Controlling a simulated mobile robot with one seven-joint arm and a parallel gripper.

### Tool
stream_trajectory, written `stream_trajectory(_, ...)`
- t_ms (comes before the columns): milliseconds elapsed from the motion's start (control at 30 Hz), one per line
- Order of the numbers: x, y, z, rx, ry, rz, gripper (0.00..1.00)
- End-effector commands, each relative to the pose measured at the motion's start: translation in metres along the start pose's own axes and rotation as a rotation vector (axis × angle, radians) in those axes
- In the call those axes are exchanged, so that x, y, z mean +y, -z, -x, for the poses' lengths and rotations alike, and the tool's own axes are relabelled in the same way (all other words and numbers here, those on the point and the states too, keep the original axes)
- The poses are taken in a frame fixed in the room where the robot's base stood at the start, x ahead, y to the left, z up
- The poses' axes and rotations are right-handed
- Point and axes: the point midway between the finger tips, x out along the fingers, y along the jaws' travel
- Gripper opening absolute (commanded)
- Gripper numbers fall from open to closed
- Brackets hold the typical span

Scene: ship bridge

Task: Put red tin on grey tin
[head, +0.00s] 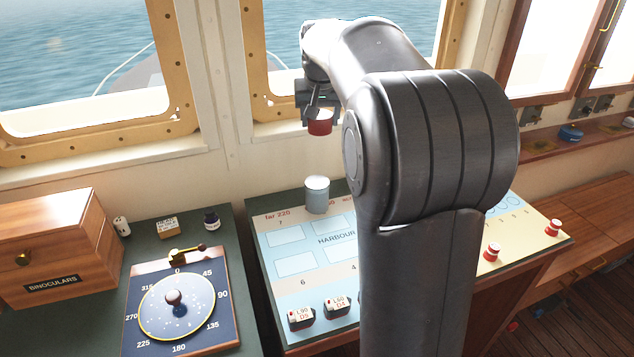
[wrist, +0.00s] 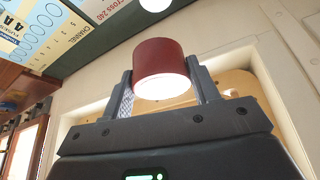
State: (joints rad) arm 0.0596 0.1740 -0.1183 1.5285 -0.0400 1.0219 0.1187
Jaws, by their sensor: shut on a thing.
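The red tin (head: 320,124) is held in my gripper (head: 318,108), in the air in front of the window. In the wrist view the red tin (wrist: 160,60) sits between the two fingers of my gripper (wrist: 160,82), which is shut on it. The grey tin (head: 317,195) stands upright on the chart panel's back edge, below the red tin in the head view, with a clear gap between them. A pale round thing at the top edge of the wrist view (wrist: 155,4) may be the grey tin, but it is mostly cut off.
A chart board (head: 285,240) carries several small labelled blocks at its front. My arm hides its middle. Left are a binoculars box (head: 55,255), a compass dial board (head: 205,318), and a small dark jar (head: 211,219). Red-and-white pieces (head: 492,252) stand at the right.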

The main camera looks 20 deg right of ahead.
Motion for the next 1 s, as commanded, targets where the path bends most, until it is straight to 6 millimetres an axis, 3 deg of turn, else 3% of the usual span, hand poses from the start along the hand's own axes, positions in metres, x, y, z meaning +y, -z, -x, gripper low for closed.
stream_trajectory(33,0.022,-0.004,0.001,0.000,-0.012,-0.033,0.31)
stream_trajectory(133,0.054,-0.012,0.002,0.000,-0.029,-0.080,0.31)
stream_trajectory(400,0.105,-0.029,0.004,-0.002,-0.057,-0.158,0.31)
stream_trajectory(767,0.097,-0.046,-0.042,-0.003,-0.055,-0.149,0.31)
stream_trajectory(1000,0.057,-0.041,-0.075,-0.005,-0.054,-0.146,0.31)
